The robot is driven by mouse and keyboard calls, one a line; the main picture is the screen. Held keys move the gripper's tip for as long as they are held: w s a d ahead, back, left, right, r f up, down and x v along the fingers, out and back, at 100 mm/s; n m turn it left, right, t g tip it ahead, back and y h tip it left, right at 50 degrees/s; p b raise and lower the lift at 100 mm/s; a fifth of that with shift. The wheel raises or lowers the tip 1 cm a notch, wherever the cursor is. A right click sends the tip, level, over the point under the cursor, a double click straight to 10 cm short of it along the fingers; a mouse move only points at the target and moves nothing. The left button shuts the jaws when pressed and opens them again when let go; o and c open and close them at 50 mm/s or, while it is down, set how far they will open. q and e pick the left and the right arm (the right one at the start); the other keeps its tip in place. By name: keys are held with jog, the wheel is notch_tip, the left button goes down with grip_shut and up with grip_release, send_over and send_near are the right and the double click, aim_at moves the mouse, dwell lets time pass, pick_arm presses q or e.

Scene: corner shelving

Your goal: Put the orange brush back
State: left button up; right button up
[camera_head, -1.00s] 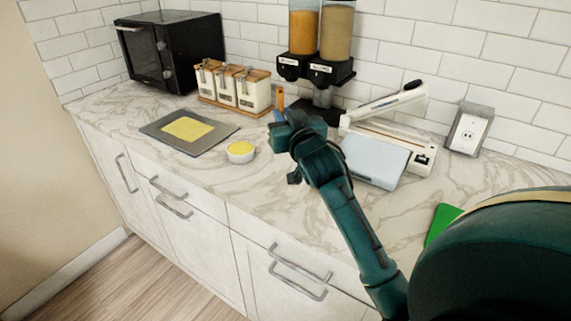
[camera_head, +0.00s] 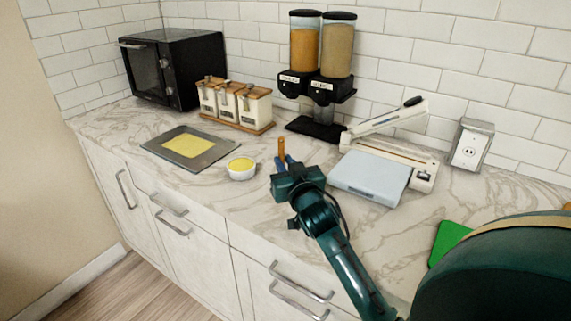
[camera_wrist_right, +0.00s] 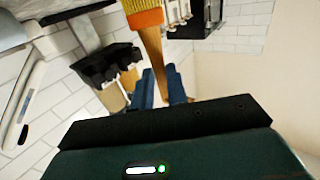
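The orange brush (camera_wrist_right: 146,18) is in my right gripper (camera_wrist_right: 163,93). In the right wrist view its wooden handle runs between the two blue fingers, which are shut on it. Its orange band and yellow bristles stick out beyond the fingers, cut off by the top edge. In the head view my right gripper (camera_head: 285,162) is over the counter, right of the small white bowl, with an orange-brown part of the brush (camera_head: 281,149) showing above the fingers. The rest of the brush is hidden there. My left gripper is not in view.
A white bowl (camera_head: 241,174) with yellow contents and a grey tray (camera_head: 213,158) with a yellow sheet lie left. Behind stand canisters (camera_head: 254,108), a dispenser (camera_head: 318,92) and a black oven (camera_head: 192,70). A white device (camera_head: 423,178), a pale blue block (camera_head: 366,178) and a green board (camera_head: 447,240) lie right.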

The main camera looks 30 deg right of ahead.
jog(key=o, duration=0.4)
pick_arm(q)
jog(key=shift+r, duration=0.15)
pick_arm(e)
jog(key=shift+r, duration=0.1)
pick_arm(q)
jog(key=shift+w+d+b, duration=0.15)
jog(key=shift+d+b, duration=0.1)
jog(key=shift+b, duration=0.3)
pick_arm(e)
jog(key=v, duration=1.2)
